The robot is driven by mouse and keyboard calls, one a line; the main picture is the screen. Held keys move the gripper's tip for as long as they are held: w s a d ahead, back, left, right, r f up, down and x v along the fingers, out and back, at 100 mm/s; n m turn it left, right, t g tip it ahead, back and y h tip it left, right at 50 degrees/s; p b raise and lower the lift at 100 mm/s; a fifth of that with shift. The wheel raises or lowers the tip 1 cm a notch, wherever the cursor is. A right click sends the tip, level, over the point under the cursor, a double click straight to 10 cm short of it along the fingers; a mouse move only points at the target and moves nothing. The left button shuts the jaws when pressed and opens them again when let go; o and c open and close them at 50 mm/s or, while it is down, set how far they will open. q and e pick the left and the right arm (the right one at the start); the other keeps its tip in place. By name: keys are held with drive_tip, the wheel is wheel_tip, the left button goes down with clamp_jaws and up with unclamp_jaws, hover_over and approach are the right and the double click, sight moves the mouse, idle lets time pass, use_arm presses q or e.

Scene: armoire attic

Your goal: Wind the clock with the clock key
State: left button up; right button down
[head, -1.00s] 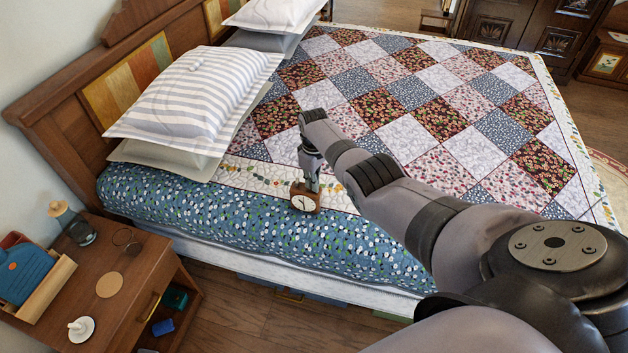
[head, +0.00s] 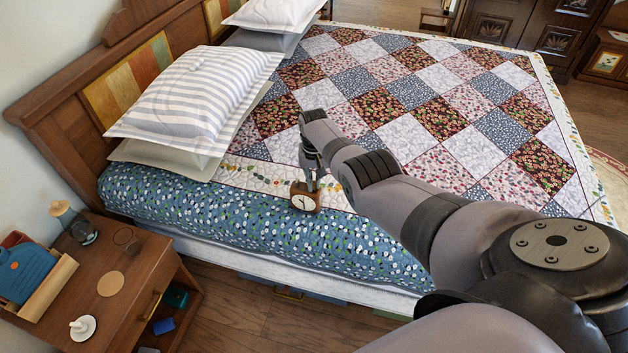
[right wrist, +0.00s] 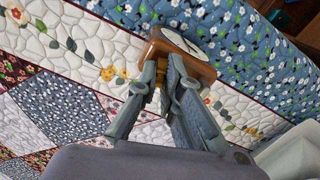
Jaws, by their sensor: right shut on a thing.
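The clock (head: 304,200) is a small brown wooden block with a white round face, sitting upright on the near side of the bed. My right gripper (head: 312,183) points down at the top of the clock. The fingers hide most of the key. My left gripper is out of view.
The bed (head: 280,228) has a quilt and stacked pillows (head: 195,95) at the left. My right arm crosses above the quilt.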

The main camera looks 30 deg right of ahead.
drive_tip(key=m, duration=1.4)
drive_tip(key=shift+m, duration=0.3)
drive_tip(key=m, duration=0.4)
drive_tip(key=shift+m, duration=0.3)
drive_tip(key=m, duration=0.3)
drive_tip(key=shift+m, duration=0.3)
drive_tip(key=m, duration=0.4)
drive_tip(key=shift+m+b, duration=0.3)
drive_tip(key=shift+a+f+m+b, duration=0.15)
drive_tip(key=shift+m+b, duration=0.2)
drive_tip(key=shift+m, duration=0.55)
drive_tip(key=m+b, duration=0.5)
drive_tip(key=b, duration=0.7)
drive_tip(key=shift+f+m+b, duration=0.15)
drive_tip(key=shift+m+b, duration=0.15)
drive_tip(key=shift+m, duration=0.1)
drive_tip(key=shift+r+m+b, duration=0.25)
drive_tip(key=shift+m+b, duration=0.05)
drive_tip(key=shift+b, duration=0.75)
